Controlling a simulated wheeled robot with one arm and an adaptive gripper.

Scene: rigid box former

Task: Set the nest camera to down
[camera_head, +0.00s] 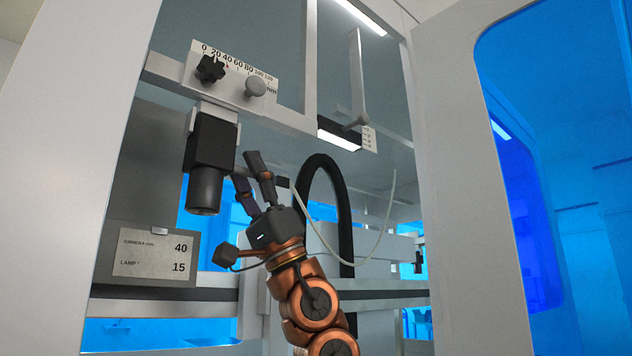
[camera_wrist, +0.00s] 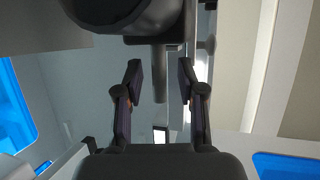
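The nest camera (camera_head: 209,150) is a black box with a dark round lens barrel pointing down, hanging below a white carriage at the upper left. In the wrist view its dark rounded body (camera_wrist: 120,12) fills the top edge. A short grey rod (camera_wrist: 160,80) sticks out from a dark mount beside it. My gripper (camera_head: 246,166) is just right of the camera body, fingers pointing up. In the wrist view my gripper (camera_wrist: 160,85) is open, with the rod showing between its fingers and gaps on both sides. I cannot tell how deep the rod reaches between them.
The carriage has a millimetre scale (camera_head: 235,62), a black star knob (camera_head: 210,69) and a round grey knob (camera_head: 255,87). A card (camera_head: 154,254) reads camera 40, lamp 15. A lamp unit (camera_head: 340,140) hangs right. A black hose (camera_head: 343,200) arches behind my arm. A white frame post (camera_head: 480,200) bounds the right.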

